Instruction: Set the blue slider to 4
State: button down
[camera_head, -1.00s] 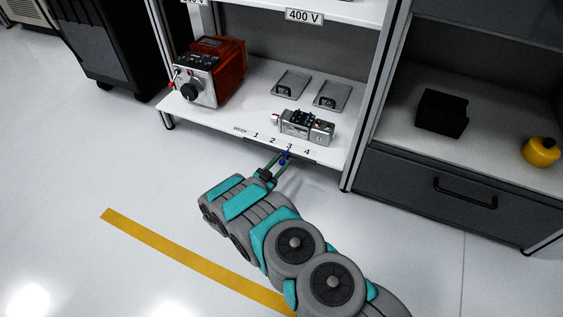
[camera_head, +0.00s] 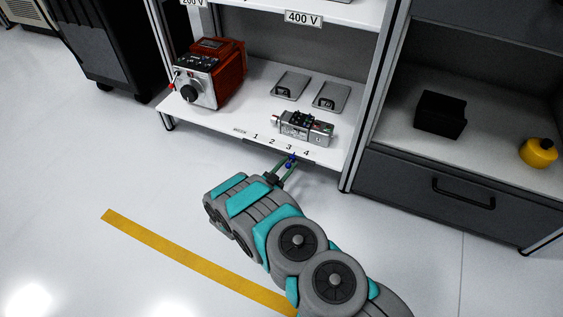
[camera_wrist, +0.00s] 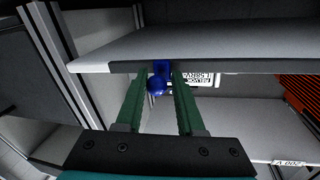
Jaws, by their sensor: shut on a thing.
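The blue slider (camera_head: 291,160) is a small blue knob at the front edge of the white shelf, below the printed numbers 1 to 4. In the head view it sits just below and slightly right of the 3 (camera_head: 289,148), and left of the 4 (camera_head: 306,153). My gripper (camera_head: 286,169) reaches up to it from the floor side, its green fingers around the knob. In the wrist view the round blue knob (camera_wrist: 156,86) is between the two fingertips (camera_wrist: 161,78), which hide part of its sides.
A grey device (camera_head: 306,127) stands on the shelf behind the numbers. A red and silver device (camera_head: 208,75) is at the left, with two grey plates at the back. A shelf upright and a grey drawer (camera_head: 450,200) stand at the right. The floor in front is open.

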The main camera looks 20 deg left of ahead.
jog(key=d, duration=0.2)
jog(key=d+p, duration=0.1)
jog(key=d, duration=0.2)
jog(key=shift+s+f, duration=0.1)
jog(key=shift+s, duration=0.1)
jog(key=shift+d, duration=0.1)
jog(key=c, duration=0.7)
grip_release()
jog(key=shift+p+v, duration=0.35)
jog(key=shift+v, duration=3.55)
jog(key=shift+s, duration=0.1)
